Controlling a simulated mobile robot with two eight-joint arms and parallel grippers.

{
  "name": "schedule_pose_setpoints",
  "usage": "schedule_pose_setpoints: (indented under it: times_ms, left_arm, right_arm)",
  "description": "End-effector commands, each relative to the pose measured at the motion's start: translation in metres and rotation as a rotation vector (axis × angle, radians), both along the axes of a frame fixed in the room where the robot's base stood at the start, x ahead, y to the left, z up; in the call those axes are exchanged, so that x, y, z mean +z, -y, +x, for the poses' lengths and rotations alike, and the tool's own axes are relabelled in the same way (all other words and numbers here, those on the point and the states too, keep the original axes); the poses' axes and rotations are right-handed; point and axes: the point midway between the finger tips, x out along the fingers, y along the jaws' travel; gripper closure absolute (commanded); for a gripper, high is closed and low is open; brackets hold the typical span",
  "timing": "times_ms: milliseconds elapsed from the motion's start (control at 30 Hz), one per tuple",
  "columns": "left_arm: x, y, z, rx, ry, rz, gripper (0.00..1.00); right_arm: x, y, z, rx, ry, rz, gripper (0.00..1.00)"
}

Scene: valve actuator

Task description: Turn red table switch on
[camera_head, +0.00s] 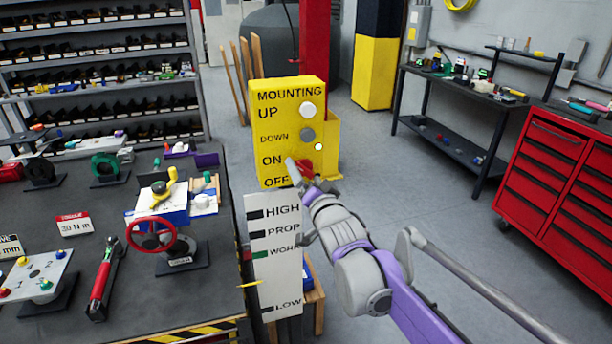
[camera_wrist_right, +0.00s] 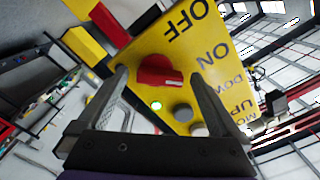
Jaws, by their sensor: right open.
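The red rotary switch (camera_head: 306,168) sits low on a yellow control panel (camera_head: 272,128), beside the words ON and OFF; my gripper partly hides it in the head view. In the right wrist view the red knob (camera_wrist_right: 158,75) shows clearly, with a white mark on its right side. My right gripper (camera_head: 312,176) is open in front of the panel. In the right wrist view its two fingers (camera_wrist_right: 160,77) stand on either side of the knob, with gaps visible; contact cannot be seen. My left gripper is not in view.
A small lit lamp (camera_head: 319,147) and grey button (camera_head: 307,135) sit above the switch. A white level sign (camera_head: 274,285) stands below the panel. The crowded workbench (camera_head: 215,262) is at left, a red tool cabinet (camera_head: 555,170) at right. Open floor lies behind my right arm.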

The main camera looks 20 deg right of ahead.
Motion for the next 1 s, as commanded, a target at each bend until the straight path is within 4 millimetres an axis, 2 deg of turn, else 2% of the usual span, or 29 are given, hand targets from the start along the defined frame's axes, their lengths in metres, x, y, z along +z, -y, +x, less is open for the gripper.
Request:
schedule_pose_setpoints:
  times_ms: [167,400,600,800,1000]
  left_arm:
    - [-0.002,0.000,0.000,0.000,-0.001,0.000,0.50]
    - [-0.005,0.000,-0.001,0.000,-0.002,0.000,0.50]
    - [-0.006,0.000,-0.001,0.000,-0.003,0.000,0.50]
    - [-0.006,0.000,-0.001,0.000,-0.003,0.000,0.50]
    - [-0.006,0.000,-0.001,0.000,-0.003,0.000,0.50]
  right_arm:
    - [0.000,0.001,-0.017,0.000,0.000,0.000,0.00]
    - [-0.001,0.002,-0.063,-0.001,-0.001,0.000,0.00]
    - [0.000,0.003,-0.093,0.000,0.000,0.000,0.00]
    - [0.000,0.004,-0.106,0.000,0.000,0.000,0.00]
    - [0.000,0.004,-0.108,0.000,0.000,0.000,0.00]
